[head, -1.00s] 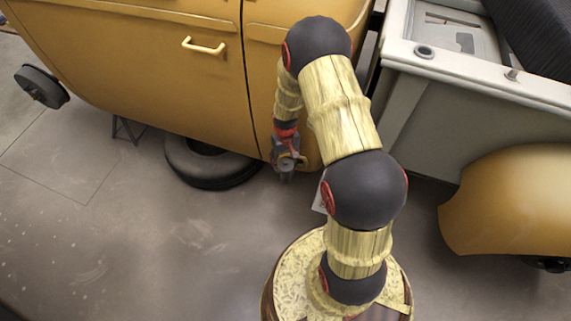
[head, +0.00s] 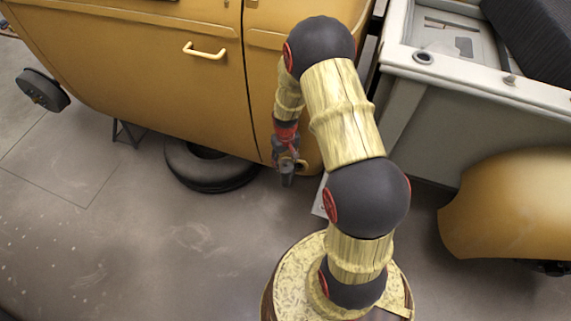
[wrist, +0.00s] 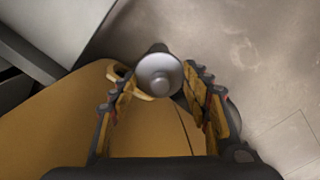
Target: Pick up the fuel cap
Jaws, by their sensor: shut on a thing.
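The fuel cap (wrist: 159,75) is a round, silver-grey piece with a shiny domed top in the wrist view. It sits between the tips of my gripper (wrist: 161,88), which is shut on it. The black fingers with yellow pads stand on either side of the cap, and a dark part shows behind it. In the head view my gripper (head: 287,168) hangs at the end of the arm, in front of the lower edge of the yellow car body. A small dark piece (head: 287,181) shows at its tip, too small to make out clearly.
The yellow car body (head: 150,80) with a door handle (head: 204,49) stands close behind the arm. A black tyre (head: 210,175) lies beneath it. A grey truck bed (head: 450,120) and a yellow fender (head: 510,205) are at right. The floor (head: 150,240) at front left is clear.

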